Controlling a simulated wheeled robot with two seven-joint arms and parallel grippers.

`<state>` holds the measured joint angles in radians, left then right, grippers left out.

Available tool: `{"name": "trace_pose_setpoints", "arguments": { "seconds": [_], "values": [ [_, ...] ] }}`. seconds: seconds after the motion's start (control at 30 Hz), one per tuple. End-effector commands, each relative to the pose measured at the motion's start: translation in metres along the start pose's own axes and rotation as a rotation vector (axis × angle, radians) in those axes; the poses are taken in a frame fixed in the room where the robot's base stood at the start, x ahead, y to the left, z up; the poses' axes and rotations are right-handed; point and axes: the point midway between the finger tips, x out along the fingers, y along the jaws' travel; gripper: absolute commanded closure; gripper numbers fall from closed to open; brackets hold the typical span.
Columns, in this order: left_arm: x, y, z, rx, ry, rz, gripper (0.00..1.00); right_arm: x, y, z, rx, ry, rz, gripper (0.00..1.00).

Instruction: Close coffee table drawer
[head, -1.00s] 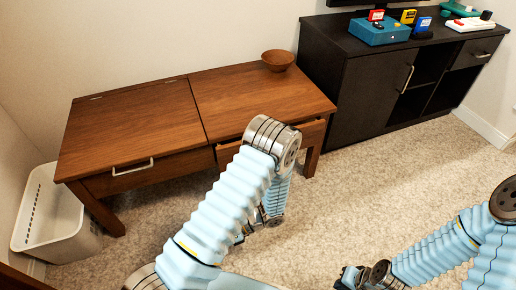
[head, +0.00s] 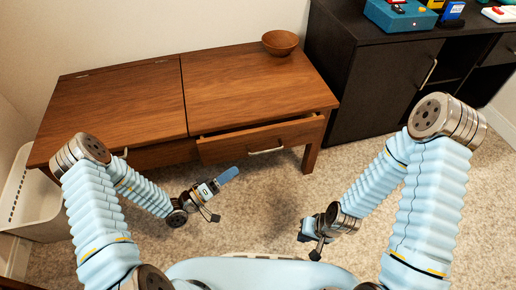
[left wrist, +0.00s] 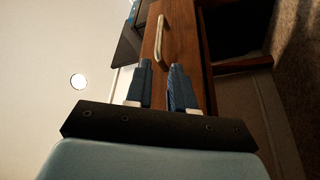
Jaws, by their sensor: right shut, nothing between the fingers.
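The wooden coffee table (head: 120,100) stands against the wall in the head view. Its right drawer (head: 225,147) is pulled out part way, with a gap behind the top of its front. The drawer's pale bar handle (head: 266,151) faces me. My left gripper (head: 228,175) is in front of and below this drawer, apart from it. In the left wrist view its two blue fingers (left wrist: 161,90) are spread with nothing between them, and a wooden drawer front with a handle (left wrist: 160,38) lies beyond. My right gripper (head: 310,240) is shut and empty, low over the carpet.
A wooden bowl (head: 280,42) sits at the table's back right. A dark cabinet (head: 385,85) with colourful items on top stands to the right. A white bin (head: 25,200) is at the left. The carpet between the table and me is open.

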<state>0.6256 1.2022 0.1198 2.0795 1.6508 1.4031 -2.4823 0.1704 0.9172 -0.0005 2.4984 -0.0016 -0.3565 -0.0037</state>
Motion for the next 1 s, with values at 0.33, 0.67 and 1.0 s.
{"name": "trace_pose_setpoints", "arguments": {
  "seconds": [0.33,0.67,1.0],
  "values": [
    [0.077,0.002,0.003,-0.003,-0.007,0.006,0.77,0.001,0.000,0.000,0.000,0.000,0.000,1.00],
    [0.124,0.001,0.003,-0.003,-0.006,0.003,0.77,0.002,0.001,0.000,0.000,0.000,-0.001,1.00],
    [0.128,0.002,0.003,-0.004,-0.007,0.003,0.77,0.002,0.001,0.000,0.000,-0.001,-0.001,1.00]
  ]
}}
